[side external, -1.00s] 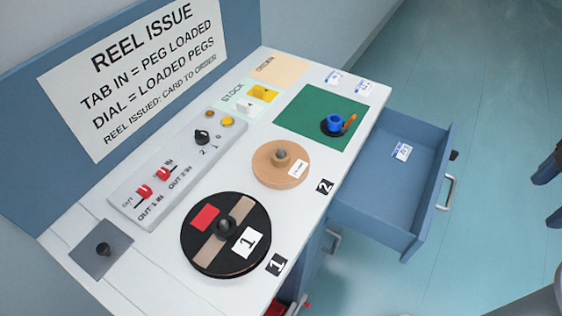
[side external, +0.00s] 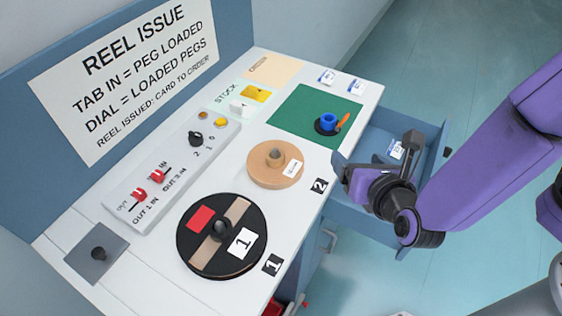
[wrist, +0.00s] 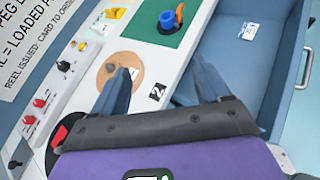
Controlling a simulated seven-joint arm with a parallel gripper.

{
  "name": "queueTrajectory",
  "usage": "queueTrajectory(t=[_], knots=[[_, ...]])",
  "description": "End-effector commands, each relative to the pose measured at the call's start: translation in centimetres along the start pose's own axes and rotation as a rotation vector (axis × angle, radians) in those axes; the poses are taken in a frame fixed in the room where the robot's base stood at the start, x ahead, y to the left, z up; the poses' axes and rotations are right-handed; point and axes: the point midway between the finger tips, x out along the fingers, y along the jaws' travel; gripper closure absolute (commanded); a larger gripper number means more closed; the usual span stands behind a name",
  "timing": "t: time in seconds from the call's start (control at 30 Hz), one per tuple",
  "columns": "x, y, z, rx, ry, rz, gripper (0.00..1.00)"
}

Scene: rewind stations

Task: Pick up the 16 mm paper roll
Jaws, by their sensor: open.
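A tan round roll (side external: 275,164) with a central post and a small white label lies flat on the white counter beside the black "2" tag. It also shows in the wrist view (wrist: 108,90), partly behind my fingers. The label is too small to read, so I cannot confirm that this is the 16 mm paper roll. My gripper (side external: 340,163) is above the counter's right edge, by the drawer, to the right of the roll and apart from it. In the wrist view my gripper (wrist: 117,90) is open and I see nothing between its fingers.
A black reel (side external: 238,213) marked 1 lies nearer the front. A green mat (side external: 290,112) carries a blue cylinder (side external: 328,121) with an orange piece. An open blue drawer (wrist: 270,80) holds a white label. A switch panel (side external: 125,208) and grey plate (side external: 78,263) lie left.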

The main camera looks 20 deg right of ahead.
Motion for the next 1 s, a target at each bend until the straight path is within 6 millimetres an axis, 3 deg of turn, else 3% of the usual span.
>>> queueTrajectory(t=[0.1, 0.2, 0.4, 1.0], knots=[[-0.7, 3.9, -3.1, -0.163, -0.028, 0.137, 0.24], [-1.3, 5.9, -4.8, -0.248, -0.043, 0.216, 0.24], [-1.3, 7.5, -6.2, -0.31, -0.051, 0.277, 0.24], [8.5, 10.3, -6.1, -0.307, -0.05, 0.277, 0.24]])
